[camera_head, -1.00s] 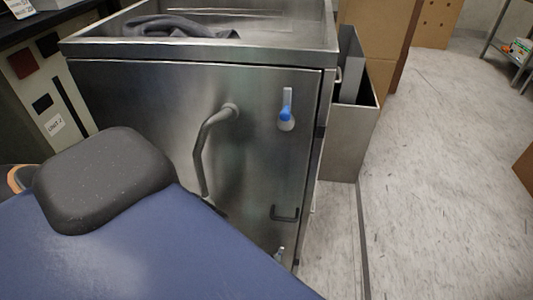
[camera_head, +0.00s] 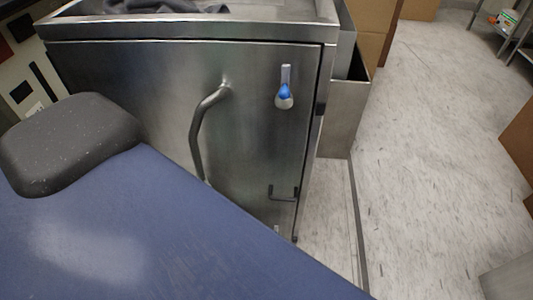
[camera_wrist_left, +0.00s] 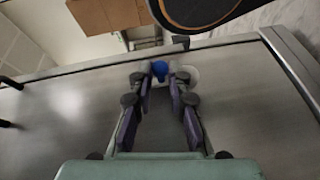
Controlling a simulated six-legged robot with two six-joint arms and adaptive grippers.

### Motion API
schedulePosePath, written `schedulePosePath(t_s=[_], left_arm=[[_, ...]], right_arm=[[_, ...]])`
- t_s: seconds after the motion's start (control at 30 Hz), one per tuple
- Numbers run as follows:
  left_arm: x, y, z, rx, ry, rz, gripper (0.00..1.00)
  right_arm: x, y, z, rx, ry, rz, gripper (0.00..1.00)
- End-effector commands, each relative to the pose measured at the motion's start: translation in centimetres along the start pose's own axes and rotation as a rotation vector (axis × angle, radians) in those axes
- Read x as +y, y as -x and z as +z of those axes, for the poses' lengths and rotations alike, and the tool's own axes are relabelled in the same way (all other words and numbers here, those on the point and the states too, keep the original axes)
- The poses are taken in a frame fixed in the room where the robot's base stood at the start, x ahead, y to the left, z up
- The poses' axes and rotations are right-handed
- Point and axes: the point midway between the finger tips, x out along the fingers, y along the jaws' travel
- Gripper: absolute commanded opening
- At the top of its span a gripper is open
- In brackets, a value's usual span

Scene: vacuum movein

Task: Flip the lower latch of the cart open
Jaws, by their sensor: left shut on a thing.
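The steel cart (camera_head: 130,85) stands ahead with its front door shut. The lower latch is nearly all hidden behind the blue surface in the head view; only a small light bit (camera_head: 277,229) shows. In the left wrist view, my left gripper (camera_wrist_left: 160,76) is shut on the blue tip of the lower latch (camera_wrist_left: 159,68), with its pale round base (camera_wrist_left: 190,76) beside the fingers. My right gripper is in neither view.
A blue surface (camera_head: 150,235) with a dark grey pad (camera_head: 70,143) fills the near left and blocks the cart's lower front. A curved handle (camera_head: 197,130) and small dark handle (camera_head: 283,193) are on the door. The floor (camera_head: 430,150) at right is clear.

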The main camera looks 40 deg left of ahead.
Motion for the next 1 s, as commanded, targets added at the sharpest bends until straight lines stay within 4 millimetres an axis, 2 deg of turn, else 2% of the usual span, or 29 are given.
schedulePosePath(t_s=[0.4, 0.43, 0.67, 1.0], left_arm=[[-0.06, 0.25, -0.2, 0.002, 0.001, 0.0, 0.0], [-0.06, 0.26, -0.18, 0.002, 0.001, 0.0, 0.19], [-0.02, 0.19, -0.08, 0.0, 0.002, 0.002, 0.39], [0.0, 0.3, -0.04, -0.001, 0.002, 0.003, 0.4]], right_arm=[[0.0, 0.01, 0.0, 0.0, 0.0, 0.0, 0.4], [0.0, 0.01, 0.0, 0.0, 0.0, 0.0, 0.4], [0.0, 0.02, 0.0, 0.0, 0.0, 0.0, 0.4], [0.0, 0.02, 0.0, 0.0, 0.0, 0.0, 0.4]])
